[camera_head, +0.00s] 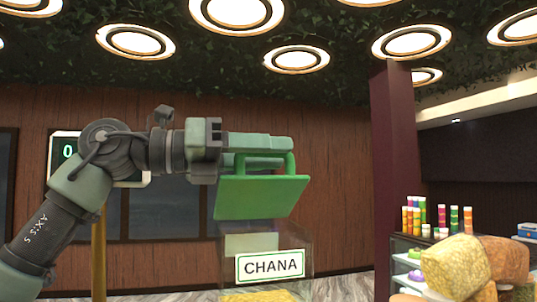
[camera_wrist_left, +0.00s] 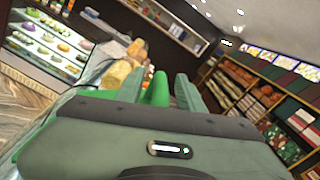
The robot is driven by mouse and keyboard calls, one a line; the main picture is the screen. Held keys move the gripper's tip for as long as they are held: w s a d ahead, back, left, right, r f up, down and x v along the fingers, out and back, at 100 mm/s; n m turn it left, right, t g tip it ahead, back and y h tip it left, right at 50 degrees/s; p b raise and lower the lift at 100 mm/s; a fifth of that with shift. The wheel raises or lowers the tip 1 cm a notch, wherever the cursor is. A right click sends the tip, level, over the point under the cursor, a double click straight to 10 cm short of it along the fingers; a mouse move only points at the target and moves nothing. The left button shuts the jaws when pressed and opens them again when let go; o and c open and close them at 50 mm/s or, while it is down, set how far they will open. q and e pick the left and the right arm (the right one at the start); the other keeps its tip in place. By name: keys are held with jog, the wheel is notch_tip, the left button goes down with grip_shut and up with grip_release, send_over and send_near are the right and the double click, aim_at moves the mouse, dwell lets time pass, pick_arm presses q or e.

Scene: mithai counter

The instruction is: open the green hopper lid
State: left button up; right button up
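The green hopper lid (camera_head: 262,197) sits above a clear hopper (camera_head: 290,237) labelled CHANA. It is tilted, its near edge raised, and a broad green face turns towards my head camera. Its green handle (camera_head: 291,165) runs along the upper edge. My left gripper (camera_head: 268,143) reaches in from the left at the handle. In the left wrist view the handle (camera_wrist_left: 160,88) lies between the two fingers of my left gripper (camera_wrist_left: 159,90). A narrow gap seems to show on its right side, so I cannot tell whether the fingers press on it. My right gripper is not in view.
The CHANA sign (camera_head: 270,265) is on the hopper front, with yellow contents (camera_head: 258,297) below. A dark red pillar (camera_head: 393,150) rises behind. A digital display is partly behind my left arm.

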pick_arm(q)
jog(key=shift+a, duration=0.25)
jog(key=a+b, duration=0.1)
jog(key=a, duration=0.2)
jog(key=s+a+b, duration=0.1)
jog(key=a+b, duration=0.1)
jog(key=a, duration=0.1)
jog(key=shift+s+a+f, duration=0.1)
jog(key=shift+s+a, duration=0.1)
jog(key=shift+a, duration=0.05)
jog(key=shift+s+a, duration=0.1)
jog(key=shift+a, duration=0.25)
jog(key=shift+d, duration=0.1)
